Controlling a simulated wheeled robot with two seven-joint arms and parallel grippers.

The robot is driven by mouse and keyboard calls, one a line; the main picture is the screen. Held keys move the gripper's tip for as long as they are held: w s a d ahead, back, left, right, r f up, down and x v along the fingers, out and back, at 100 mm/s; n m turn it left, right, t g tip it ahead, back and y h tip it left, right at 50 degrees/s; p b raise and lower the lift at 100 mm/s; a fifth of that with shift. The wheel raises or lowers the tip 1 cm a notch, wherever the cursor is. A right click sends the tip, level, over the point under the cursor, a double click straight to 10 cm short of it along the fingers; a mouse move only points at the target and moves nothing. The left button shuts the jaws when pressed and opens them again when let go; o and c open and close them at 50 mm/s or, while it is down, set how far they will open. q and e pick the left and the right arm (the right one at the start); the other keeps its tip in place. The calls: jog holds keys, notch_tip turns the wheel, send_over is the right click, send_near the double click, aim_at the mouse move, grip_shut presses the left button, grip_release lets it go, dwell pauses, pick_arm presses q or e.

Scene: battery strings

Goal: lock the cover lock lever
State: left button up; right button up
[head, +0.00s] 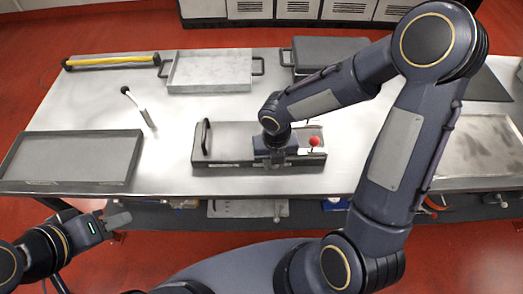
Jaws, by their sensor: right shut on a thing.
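A low grey case with a flat cover (236,136) sits at the middle of the table's front edge. A black handle (206,138) stands at its left end. A lever with a red ball knob (314,141) is at its right end; I cannot tell if it is locked. My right gripper (277,160) points down at the case's front, left of the red knob, and is shut on a part of the case that its own body hides. My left gripper (118,219) is off the table's front edge at lower left, apart from everything; its opening cannot be made out.
A light tray (209,88) and a dark case (325,50) are at the back. A yellow bar (112,61) lies at back left.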

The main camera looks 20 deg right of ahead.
jog(key=shift+d+n+p, duration=0.65)
jog(key=shift+n+p, duration=0.25)
jog(key=shift+n, duration=0.1)
jog(key=shift+d, duration=0.1)
jog(key=shift+d+n+p, duration=0.15)
jog(key=shift+n+p, duration=0.15)
jog(key=shift+p, duration=0.1)
jog(key=shift+d+n+p, duration=0.65)
jog(key=shift+n+p, duration=0.3)
jog(key=shift+n, duration=0.15)
jog(key=shift+w, duration=0.1)
